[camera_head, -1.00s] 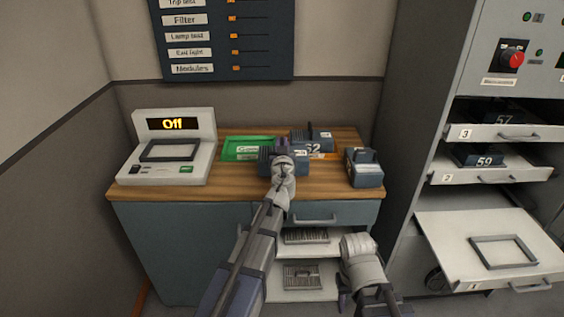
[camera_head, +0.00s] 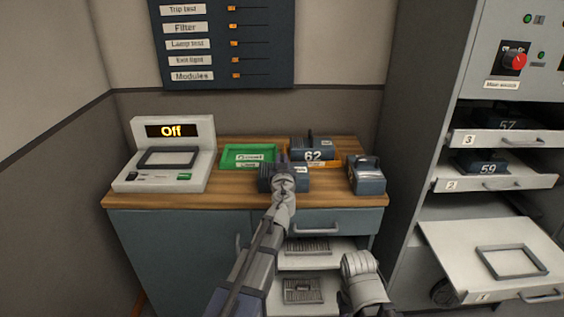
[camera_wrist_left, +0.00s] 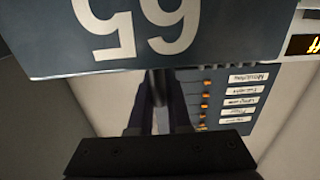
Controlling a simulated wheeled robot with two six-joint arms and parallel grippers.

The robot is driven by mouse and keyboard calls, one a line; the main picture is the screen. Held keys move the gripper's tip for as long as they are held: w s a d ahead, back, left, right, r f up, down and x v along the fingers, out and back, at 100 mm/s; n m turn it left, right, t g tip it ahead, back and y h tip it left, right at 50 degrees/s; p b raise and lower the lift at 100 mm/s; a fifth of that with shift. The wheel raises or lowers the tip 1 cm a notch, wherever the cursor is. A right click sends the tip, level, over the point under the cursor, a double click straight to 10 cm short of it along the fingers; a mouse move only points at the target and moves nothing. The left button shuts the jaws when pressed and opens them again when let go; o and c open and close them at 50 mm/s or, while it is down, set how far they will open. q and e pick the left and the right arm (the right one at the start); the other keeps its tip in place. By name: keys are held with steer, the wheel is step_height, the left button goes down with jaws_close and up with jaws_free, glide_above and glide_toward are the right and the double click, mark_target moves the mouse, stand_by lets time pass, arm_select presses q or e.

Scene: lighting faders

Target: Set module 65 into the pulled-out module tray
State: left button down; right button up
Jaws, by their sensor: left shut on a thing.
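Module 65 (camera_head: 268,183) is a dark blue-grey block with a white number. My left gripper (camera_head: 283,171) is shut on it at the counter, in front of module 62 (camera_head: 313,154); I cannot tell whether it touches the wood. In the left wrist view module 65 (camera_wrist_left: 215,35) fills the top, its number upside down. The pulled-out module tray (camera_head: 450,262), labelled 1, is low at the right, with an empty grey rectangular frame (camera_head: 507,262) on it. My right gripper is at the bottom, below its pale wrist; its fingers are not clearly seen.
A green tray (camera_head: 228,158) and another dark module (camera_head: 367,176) are on the counter. A console (camera_head: 170,128) reading "Off" stands left. Trays 3 (camera_head: 520,141) and 2 (camera_head: 520,184), holding modules 57 and 59, stick out above tray 1. Open shelves are below the counter.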

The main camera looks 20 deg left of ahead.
arm_select(q)
steer(key=c, duration=0.9)
jaws_free()
steer(key=shift+o, duration=0.2)
steer(key=v, duration=1.2)
steer(key=shift+r, duration=0.1)
